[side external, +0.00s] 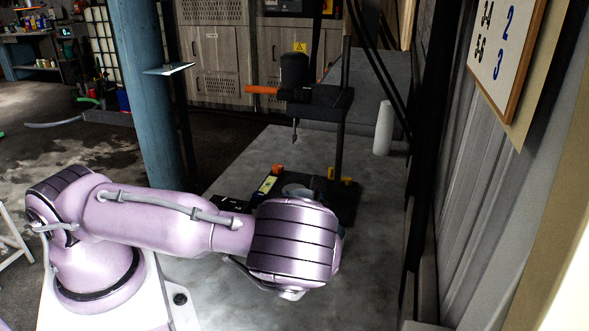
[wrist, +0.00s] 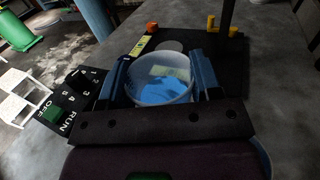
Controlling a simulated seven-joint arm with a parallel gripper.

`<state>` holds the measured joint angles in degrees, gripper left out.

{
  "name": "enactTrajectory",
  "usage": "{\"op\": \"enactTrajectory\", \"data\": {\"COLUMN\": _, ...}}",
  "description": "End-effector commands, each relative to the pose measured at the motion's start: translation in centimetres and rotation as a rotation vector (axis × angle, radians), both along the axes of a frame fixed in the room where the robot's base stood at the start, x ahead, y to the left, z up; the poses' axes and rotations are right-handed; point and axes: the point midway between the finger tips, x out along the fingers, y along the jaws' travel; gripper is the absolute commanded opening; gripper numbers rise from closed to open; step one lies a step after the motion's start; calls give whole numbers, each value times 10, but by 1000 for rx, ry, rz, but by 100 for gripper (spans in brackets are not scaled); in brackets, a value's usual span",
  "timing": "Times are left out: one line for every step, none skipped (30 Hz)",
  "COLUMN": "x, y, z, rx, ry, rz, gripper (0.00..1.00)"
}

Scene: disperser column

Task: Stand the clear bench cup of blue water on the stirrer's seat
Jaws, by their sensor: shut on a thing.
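My gripper (wrist: 160,76) is shut on the clear bench cup (wrist: 160,97), with one blue finger on each side of its wall. Blue water shows inside the cup, which looks about upright. The stirrer's seat looks to be the pale grey disc (wrist: 170,46) on the black base plate (wrist: 222,62), just beyond the cup in the wrist view. The cup partly overlaps the plate there; its height above it cannot be told. In the side view the disc shows as a grey oval (side external: 298,190), and my wrist hides the gripper and cup.
The disperser's motor head (side external: 293,73), orange handle (side external: 263,90) and thin shaft (side external: 295,130) hang above the base. Its post (side external: 342,110) stands behind. Orange and yellow blocks (wrist: 152,28) sit at the plate's edge. A RUN/OFF panel (wrist: 62,112) lies left. A white cylinder (side external: 383,127) stands right.

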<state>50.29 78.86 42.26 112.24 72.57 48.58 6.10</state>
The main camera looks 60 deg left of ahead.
Motion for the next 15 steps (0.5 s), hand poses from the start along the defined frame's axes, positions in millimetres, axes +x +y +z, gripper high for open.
{"op": "enactTrajectory", "data": {"x": 5, "y": 15, "z": 0, "rx": 4, "ry": 0, "rz": 4, "gripper": 33}}
{"op": "enactTrajectory", "data": {"x": 8, "y": 22, "z": 0, "rx": 3, "ry": 0, "rz": 4, "gripper": 33}}
{"op": "enactTrajectory", "data": {"x": 12, "y": 32, "z": 0, "rx": 4, "ry": 0, "rz": 5, "gripper": 33}}
{"op": "enactTrajectory", "data": {"x": 16, "y": 39, "z": 0, "rx": 4, "ry": 1, "rz": 3, "gripper": 33}}
{"op": "enactTrajectory", "data": {"x": 18, "y": 47, "z": 0, "rx": 4, "ry": -1, "rz": 4, "gripper": 33}}
{"op": "enactTrajectory", "data": {"x": 22, "y": 57, "z": 0, "rx": 4, "ry": 2, "rz": 4, "gripper": 33}}
{"op": "enactTrajectory", "data": {"x": 26, "y": 64, "z": 0, "rx": 3, "ry": 0, "rz": 3, "gripper": 33}}
{"op": "enactTrajectory", "data": {"x": 29, "y": 72, "z": 0, "rx": 4, "ry": 1, "rz": 4, "gripper": 33}}
{"op": "enactTrajectory", "data": {"x": 33, "y": 82, "z": 0, "rx": 3, "ry": 0, "rz": 4, "gripper": 33}}
{"op": "enactTrajectory", "data": {"x": 36, "y": 90, "z": 0, "rx": 3, "ry": 0, "rz": 3, "gripper": 33}}
{"op": "enactTrajectory", "data": {"x": 39, "y": 97, "z": 0, "rx": 3, "ry": 1, "rz": 3, "gripper": 33}}
{"op": "enactTrajectory", "data": {"x": 43, "y": 107, "z": 0, "rx": 4, "ry": 1, "rz": 4, "gripper": 33}}
{"op": "enactTrajectory", "data": {"x": 46, "y": 115, "z": 0, "rx": 2, "ry": 0, "rz": 2, "gripper": 33}}
{"op": "enactTrajectory", "data": {"x": 49, "y": 122, "z": 0, "rx": 3, "ry": -1, "rz": 4, "gripper": 33}}
{"op": "enactTrajectory", "data": {"x": 53, "y": 132, "z": 0, "rx": 2, "ry": 0, "rz": 3, "gripper": 33}}
